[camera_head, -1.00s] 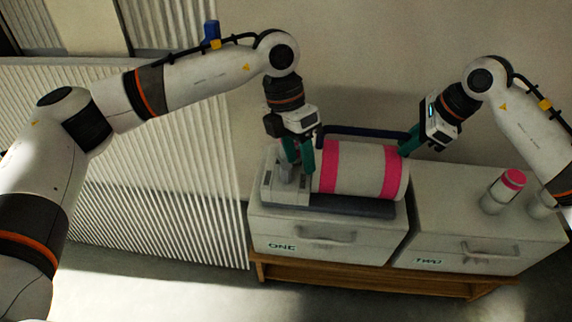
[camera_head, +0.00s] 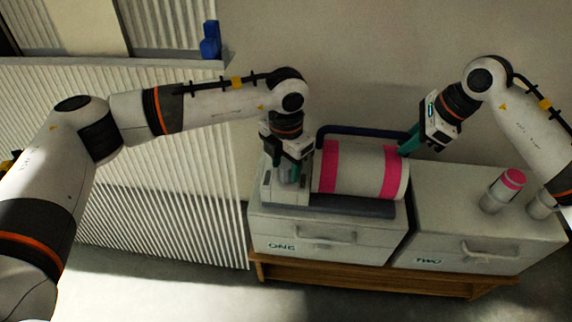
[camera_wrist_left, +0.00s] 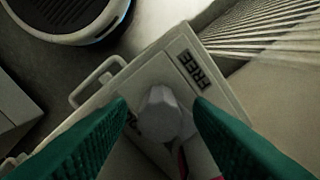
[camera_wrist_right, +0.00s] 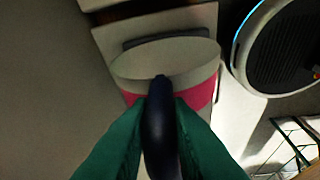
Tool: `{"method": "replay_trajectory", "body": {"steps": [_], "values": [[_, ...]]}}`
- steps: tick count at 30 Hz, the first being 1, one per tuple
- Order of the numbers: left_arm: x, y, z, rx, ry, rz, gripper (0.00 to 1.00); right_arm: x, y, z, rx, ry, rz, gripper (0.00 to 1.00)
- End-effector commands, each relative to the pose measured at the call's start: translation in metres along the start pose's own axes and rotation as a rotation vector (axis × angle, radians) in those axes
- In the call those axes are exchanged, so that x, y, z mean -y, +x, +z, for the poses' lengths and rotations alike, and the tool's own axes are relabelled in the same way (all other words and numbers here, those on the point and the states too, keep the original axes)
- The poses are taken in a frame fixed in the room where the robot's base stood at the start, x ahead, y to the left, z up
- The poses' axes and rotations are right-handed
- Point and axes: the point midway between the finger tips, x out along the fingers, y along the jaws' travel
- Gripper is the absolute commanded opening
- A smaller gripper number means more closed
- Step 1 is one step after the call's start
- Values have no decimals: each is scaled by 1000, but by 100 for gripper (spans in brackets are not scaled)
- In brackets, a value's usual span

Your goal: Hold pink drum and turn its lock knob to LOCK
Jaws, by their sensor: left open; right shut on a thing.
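The white drum with two pink bands (camera_head: 362,168) lies on its side in a grey cradle. A pale faceted lock knob (camera_wrist_left: 162,112) stands on the cradle's left block; the word FREE (camera_wrist_left: 194,68) is printed beside it. Another label by the knob is mostly hidden. My left gripper (camera_head: 288,175) is open over the block, and in its wrist view its green fingers are on either side of the knob, with gaps. My right gripper (camera_head: 405,147) is shut on the dark blue bar (camera_wrist_right: 160,125) at the drum's back right.
The cradle stands on drawer cabinet ONE (camera_head: 325,243). Cabinet TWO (camera_head: 480,245) is to its right, with a pink-topped white cylinder (camera_head: 505,188) on it. A ribbed white panel (camera_head: 150,200) stands at the left. A blue object (camera_head: 210,42) sits on its ledge.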

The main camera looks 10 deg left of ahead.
Motion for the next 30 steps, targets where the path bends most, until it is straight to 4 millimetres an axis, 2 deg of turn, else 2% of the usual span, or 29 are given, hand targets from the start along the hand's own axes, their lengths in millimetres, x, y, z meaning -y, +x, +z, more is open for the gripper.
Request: {"method": "replay_trajectory", "body": {"steps": [3,11,20,30], "values": [[0,6,0,0,1,1,47,-1,-1,0,0,3,3,0],[0,8,0,0,1,0,47,-1,-1,0,0,3,3,0],[0,7,0,-1,1,1,2,-1,-1,0,0,3,3,0],[0,7,0,0,133,1,2,-1,-1,0,0,3,3,0]]}}
